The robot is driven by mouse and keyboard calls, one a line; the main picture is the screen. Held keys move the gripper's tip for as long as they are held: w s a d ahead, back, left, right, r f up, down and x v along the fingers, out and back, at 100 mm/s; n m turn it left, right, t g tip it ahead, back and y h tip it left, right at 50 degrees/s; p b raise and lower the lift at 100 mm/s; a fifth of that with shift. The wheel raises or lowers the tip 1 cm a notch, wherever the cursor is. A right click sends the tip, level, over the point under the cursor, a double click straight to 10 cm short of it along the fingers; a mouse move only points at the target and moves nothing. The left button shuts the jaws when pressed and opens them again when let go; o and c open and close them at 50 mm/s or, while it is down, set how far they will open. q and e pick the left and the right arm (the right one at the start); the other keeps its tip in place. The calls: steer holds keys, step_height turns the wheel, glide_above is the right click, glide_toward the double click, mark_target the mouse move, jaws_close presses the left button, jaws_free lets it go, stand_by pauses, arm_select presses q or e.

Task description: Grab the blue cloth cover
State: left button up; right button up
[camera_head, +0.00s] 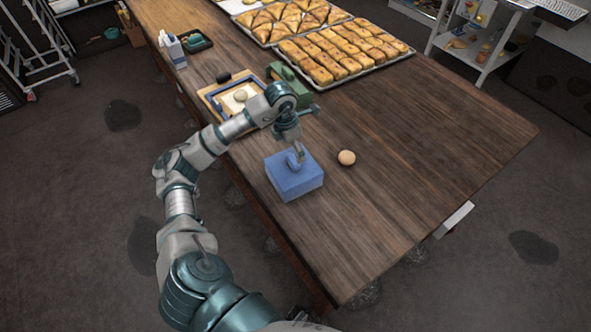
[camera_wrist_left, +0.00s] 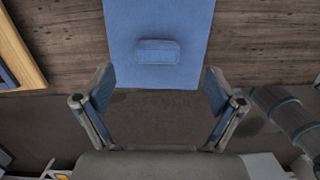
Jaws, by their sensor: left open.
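The blue cloth cover (camera_head: 294,180) is box-shaped and stands near the left edge of the wooden table. In the left wrist view its blue top (camera_wrist_left: 190,20) shows a small raised handle-like part (camera_wrist_left: 157,51) in the middle. My left gripper (camera_head: 298,160) is over the cover in the head view, close to the handle. In the left wrist view my left gripper (camera_wrist_left: 158,92) is open, with its two fingers spread apart and nothing between them. The handle lies just ahead of the gap between the fingers. My right gripper is not in view.
A round brown ball-like item (camera_head: 346,157) sits right of the cover. A wooden tray (camera_head: 208,94) with a pale item and a green device (camera_head: 291,84) stand behind it. Trays of pastries (camera_head: 340,75) fill the back. The table's front right (camera_head: 430,160) is clear.

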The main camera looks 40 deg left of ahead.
mark_target(292, 159)
arm_select(q)
steer(key=shift+w+a+f, duration=0.15)
steer(key=shift+f, duration=0.5)
steer(key=shift+a+f, duration=0.25)
step_height(292, 159, down, 5)
steer(key=shift+r, duration=0.2)
steer(key=shift+d+f, duration=0.2)
steer(key=shift+f, duration=0.05)
steer(key=shift+w+d, duration=0.1)
steer(key=shift+d, duration=0.2)
steer(key=shift+r, duration=0.1)
steer(key=shift+c, duration=0.5)
steer(key=c, duration=0.4)
steer(key=shift+a, duration=0.35)
steer(key=c, duration=1.1)
steer(key=shift+c, duration=0.9)
steer(key=shift+d, duration=0.1)
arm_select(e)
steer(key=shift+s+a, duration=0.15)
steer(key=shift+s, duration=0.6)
